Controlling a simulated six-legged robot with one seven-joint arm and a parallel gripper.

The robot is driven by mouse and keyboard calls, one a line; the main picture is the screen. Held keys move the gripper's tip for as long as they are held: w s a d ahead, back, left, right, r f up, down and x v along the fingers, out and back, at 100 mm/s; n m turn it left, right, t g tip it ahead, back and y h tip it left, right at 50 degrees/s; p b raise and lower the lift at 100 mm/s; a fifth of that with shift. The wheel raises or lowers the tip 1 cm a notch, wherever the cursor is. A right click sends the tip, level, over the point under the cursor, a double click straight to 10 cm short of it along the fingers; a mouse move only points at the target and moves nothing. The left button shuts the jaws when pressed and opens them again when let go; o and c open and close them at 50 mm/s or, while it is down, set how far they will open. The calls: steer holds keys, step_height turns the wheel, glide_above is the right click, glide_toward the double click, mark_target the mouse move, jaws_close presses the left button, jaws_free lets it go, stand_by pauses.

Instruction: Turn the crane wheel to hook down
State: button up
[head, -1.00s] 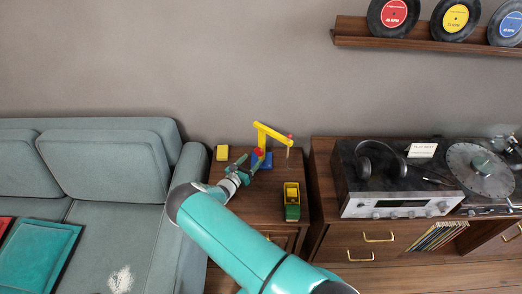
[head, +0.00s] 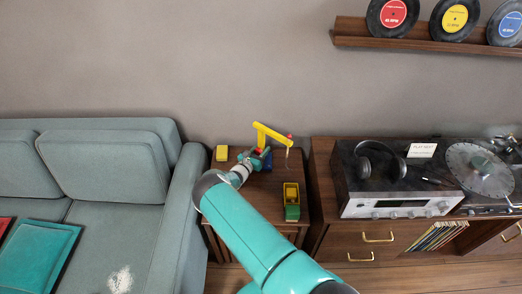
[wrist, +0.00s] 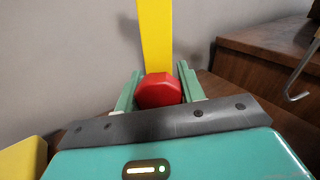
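The toy crane has a yellow mast and boom (head: 273,134) and a blue base (head: 267,167), and it stands on the small wooden side table. Its red wheel (wrist: 159,91) sits between my gripper's two fingers in the wrist view, in front of the yellow mast (wrist: 156,35). My gripper (wrist: 158,92) is open around the wheel, with a finger on each side; I cannot tell whether they touch it. In the head view my gripper (head: 256,160) is at the crane and hides most of the wheel. The grey hook (wrist: 298,92) hangs at the right edge of the wrist view.
A yellow block (head: 222,153) lies left of the crane. A green and yellow toy truck (head: 291,202) stands in front of it to the right. The sofa (head: 186,190) borders the table on the left, the record cabinet (head: 322,165) on the right.

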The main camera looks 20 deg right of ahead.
steer(key=shift+c, duration=1.2)
steer(key=shift+m, duration=1.6)
steer(key=o, duration=1)
steer(key=shift+a, duration=0.1)
steer(key=v, duration=1.3)
steer(key=shift+s+a+f, duration=0.15)
steer(key=shift+s+a, duration=0.1)
